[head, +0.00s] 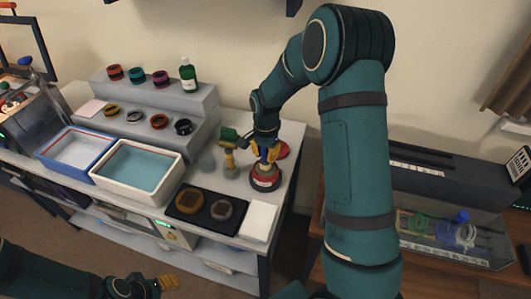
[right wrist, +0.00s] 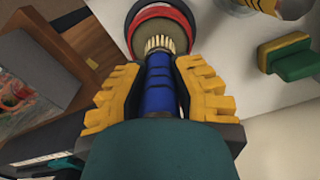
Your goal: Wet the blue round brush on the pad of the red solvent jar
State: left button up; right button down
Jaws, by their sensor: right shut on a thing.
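The blue round brush (right wrist: 160,85) is in my right gripper (right wrist: 160,82), between its yellow fingers, with pale bristles pointing at the jar. The red solvent jar (head: 264,184) stands on the right part of the bench; its red rim (right wrist: 188,22) and dull olive pad show in the right wrist view. The bristles overlap the pad there; whether they touch it I cannot tell. In the head view my right gripper (head: 268,152) is just above the jar, and the fingers partly hide the brush. My left gripper (head: 168,283) is low at the left, away from the bench top, its jaw opening unclear.
A green-headed tool (head: 228,134) and a yellow-and-grey item (head: 229,165) stand left of the jar. A black tray (head: 180,212) with two round parts and a white pad (head: 260,221) are in front. Two basins (head: 176,181) are further left.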

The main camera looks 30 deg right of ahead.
jog(key=shift+f+b, duration=0.3)
jog(key=shift+f, duration=0.2)
dwell(1.3)
jog(key=shift+r+p, duration=2.7)
jog(key=shift+r, duration=0.9)
jog(key=shift+f, duration=0.1)
